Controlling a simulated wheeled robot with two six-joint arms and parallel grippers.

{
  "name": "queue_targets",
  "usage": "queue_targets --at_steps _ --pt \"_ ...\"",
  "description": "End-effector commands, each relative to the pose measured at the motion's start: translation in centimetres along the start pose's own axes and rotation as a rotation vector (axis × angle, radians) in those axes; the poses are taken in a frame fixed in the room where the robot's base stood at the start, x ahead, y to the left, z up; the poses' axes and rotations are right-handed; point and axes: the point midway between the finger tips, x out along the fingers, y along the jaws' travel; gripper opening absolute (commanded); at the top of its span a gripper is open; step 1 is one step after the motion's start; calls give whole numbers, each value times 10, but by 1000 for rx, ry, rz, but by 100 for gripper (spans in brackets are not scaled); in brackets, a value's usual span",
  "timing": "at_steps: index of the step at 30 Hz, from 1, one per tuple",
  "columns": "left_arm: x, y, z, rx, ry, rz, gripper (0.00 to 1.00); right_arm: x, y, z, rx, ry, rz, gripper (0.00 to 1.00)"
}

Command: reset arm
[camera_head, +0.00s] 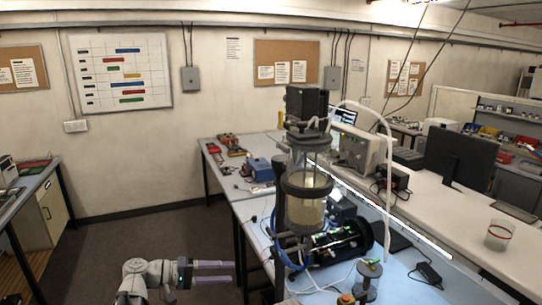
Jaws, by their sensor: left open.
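My left gripper (232,272) shows at the bottom of the head view, left of the workbench. Its two purple-grey fingers point right with a gap between them, and nothing is between them. My left arm comes up from the bottom edge, low over the dark floor. My right arm and right gripper do not show.
A clear cylinder apparatus (307,208) with dark clamps and a white hose stands on the bench. A black round device (342,243) and a small jar (371,270) are near it. A monitor (462,158) and a clear beaker (499,235) are at right. The floor (140,235) is clear.

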Motion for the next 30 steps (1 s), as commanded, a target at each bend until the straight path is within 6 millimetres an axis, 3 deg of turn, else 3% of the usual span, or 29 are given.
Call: queue_targets --at_steps 8,13,18,24,30 --pt "64 -83 58 35 -139 -286 49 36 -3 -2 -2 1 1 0" --pt "104 -176 122 126 -284 -631 49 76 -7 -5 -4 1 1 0" --pt "108 -253 170 273 -397 -996 49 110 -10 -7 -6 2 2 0" --pt "94 -295 190 434 -451 -1293 49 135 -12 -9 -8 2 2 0" --pt "86 -303 192 506 -459 -1411 49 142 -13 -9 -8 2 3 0"
